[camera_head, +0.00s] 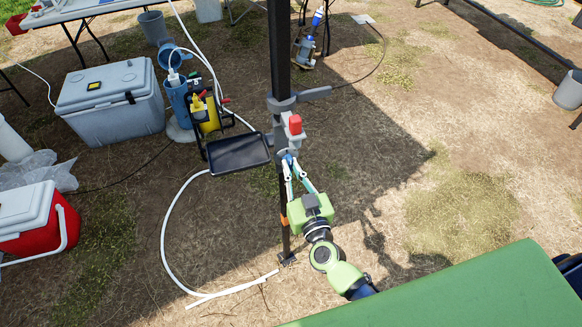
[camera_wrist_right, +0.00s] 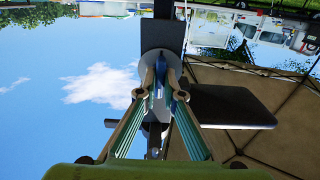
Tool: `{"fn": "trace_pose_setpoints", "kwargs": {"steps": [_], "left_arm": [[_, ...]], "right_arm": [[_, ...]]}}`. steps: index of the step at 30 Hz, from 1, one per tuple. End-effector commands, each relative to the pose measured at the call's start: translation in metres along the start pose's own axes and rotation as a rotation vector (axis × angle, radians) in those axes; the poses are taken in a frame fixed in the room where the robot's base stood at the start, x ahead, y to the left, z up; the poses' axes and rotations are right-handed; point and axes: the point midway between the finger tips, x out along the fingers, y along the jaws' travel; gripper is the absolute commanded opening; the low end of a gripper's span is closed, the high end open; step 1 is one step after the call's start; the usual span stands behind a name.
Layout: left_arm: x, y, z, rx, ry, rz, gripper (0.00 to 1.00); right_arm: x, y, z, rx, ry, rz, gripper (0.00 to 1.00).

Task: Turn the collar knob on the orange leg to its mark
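A dark upright leg (camera_head: 281,50) stands mid-picture in the head view, with an orange patch (camera_head: 284,222) low on it, partly behind my right gripper. A grey collar (camera_head: 281,104) is around it, with a red block (camera_head: 295,124) on its right side. My right gripper (camera_head: 290,158) is just below the collar, its fingers pointing up to it. Its fingertips (camera_wrist_right: 162,72) are closed in on a small blue knob (camera_wrist_right: 159,68), mostly covered by them. I cannot make out a mark. My left gripper is out of view.
A grey cooler (camera_head: 110,100) and red cooler (camera_head: 35,220) are at left. A white hose loops on the ground.

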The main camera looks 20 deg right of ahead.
Motion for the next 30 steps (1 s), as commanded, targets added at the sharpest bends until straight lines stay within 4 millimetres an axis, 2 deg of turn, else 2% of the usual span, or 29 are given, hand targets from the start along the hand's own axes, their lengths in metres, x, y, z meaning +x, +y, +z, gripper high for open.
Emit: {"fn": "trace_pose_setpoints", "kwargs": {"steps": [5,8,30], "left_arm": [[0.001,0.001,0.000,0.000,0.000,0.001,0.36],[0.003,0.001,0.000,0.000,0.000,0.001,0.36],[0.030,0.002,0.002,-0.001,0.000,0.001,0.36]], "right_arm": [[0.000,0.000,0.000,0.013,0.000,0.000,0.00],[0.000,0.000,0.001,0.098,0.000,0.000,0.00],[0.000,0.000,0.002,1.215,0.002,0.000,0.00]]}}
